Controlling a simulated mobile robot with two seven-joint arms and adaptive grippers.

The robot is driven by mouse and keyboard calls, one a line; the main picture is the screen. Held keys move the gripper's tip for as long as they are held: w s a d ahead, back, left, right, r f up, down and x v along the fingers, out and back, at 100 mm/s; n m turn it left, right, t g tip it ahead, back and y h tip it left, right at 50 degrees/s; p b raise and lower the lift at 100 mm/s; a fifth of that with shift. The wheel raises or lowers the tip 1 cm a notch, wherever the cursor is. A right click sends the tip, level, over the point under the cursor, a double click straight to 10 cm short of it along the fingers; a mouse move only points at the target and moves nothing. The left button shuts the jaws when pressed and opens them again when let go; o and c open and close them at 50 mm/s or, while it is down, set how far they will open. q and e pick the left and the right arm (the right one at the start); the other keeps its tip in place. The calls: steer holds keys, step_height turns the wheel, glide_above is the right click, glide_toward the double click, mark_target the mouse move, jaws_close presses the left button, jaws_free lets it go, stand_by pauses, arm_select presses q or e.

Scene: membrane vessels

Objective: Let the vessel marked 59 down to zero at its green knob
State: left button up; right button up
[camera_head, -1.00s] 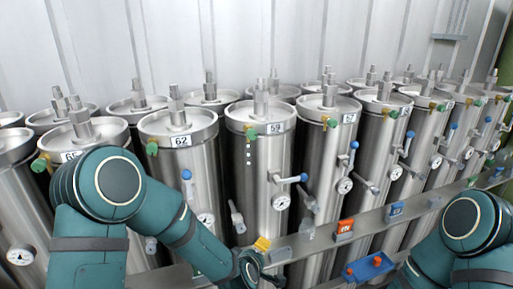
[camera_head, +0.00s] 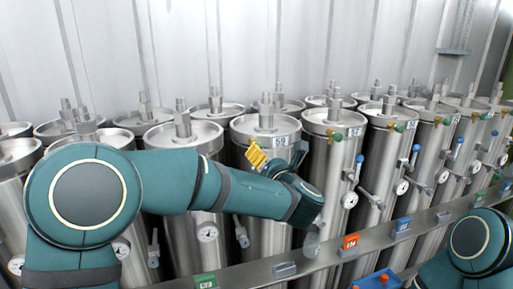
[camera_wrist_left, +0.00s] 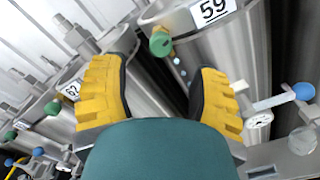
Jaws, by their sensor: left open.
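The vessel marked 59 (camera_head: 262,226) is a steel cylinder in the front row; its lid and top fitting show in the head view. Its 59 label (camera_wrist_left: 213,10) and its green knob (camera_wrist_left: 160,42) show at the top of the left wrist view. In the head view my arm and gripper hide the knob. My left gripper (camera_wrist_left: 158,75) is open and empty, yellow pads apart. In the wrist view the knob appears just beyond the gap between the pads, apart from both. In the head view one yellow pad (camera_head: 257,155) shows before vessel 59's upper part. My right gripper is out of view.
Vessel 62 (camera_wrist_left: 72,90) stands close beside on the left. A blue-ended valve handle (camera_wrist_left: 303,90) and a gauge (camera_wrist_left: 259,122) sit at the right in the wrist view. A rail (camera_head: 320,255) with orange and blue tags runs along the front.

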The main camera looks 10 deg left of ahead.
arm_select(q)
steer(key=x, duration=0.7)
steer(key=shift+w+a+p, duration=0.1)
steer(key=shift+w+p, duration=0.15)
steer(key=shift+p, duration=0.1)
jaws_close()
